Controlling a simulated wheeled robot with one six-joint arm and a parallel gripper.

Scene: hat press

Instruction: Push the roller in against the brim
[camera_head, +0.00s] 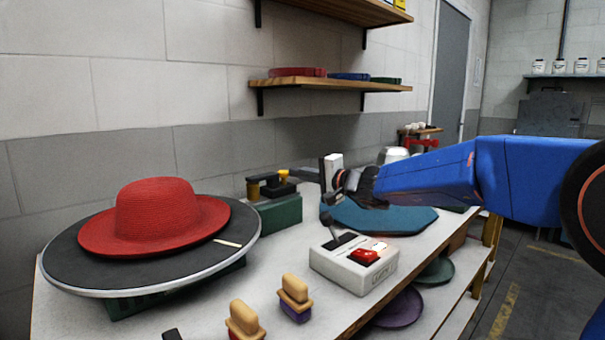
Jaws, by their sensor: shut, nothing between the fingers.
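The red hat (160,208) lies on a round black turntable (70,260) with a pale rim, its brim (105,238) spread flat around the crown. Behind and to the right stands a green block (280,214) with a black arm and yellow parts on top, which looks like the roller unit (254,188). The yellow end nearest the hat appears apart from the brim. My gripper (332,172) is shut and empty, to the right of the roller unit and above the table. The arm's end hides part of the blue-green disc below it.
A white control box (352,270) with a red button (364,257) and a dark lever stands at the table's front. Two wooden-topped brushes or stamps (295,297) are left of it. A blue-green flat piece (385,217) lies on the right. Wall shelves (330,85) hang above.

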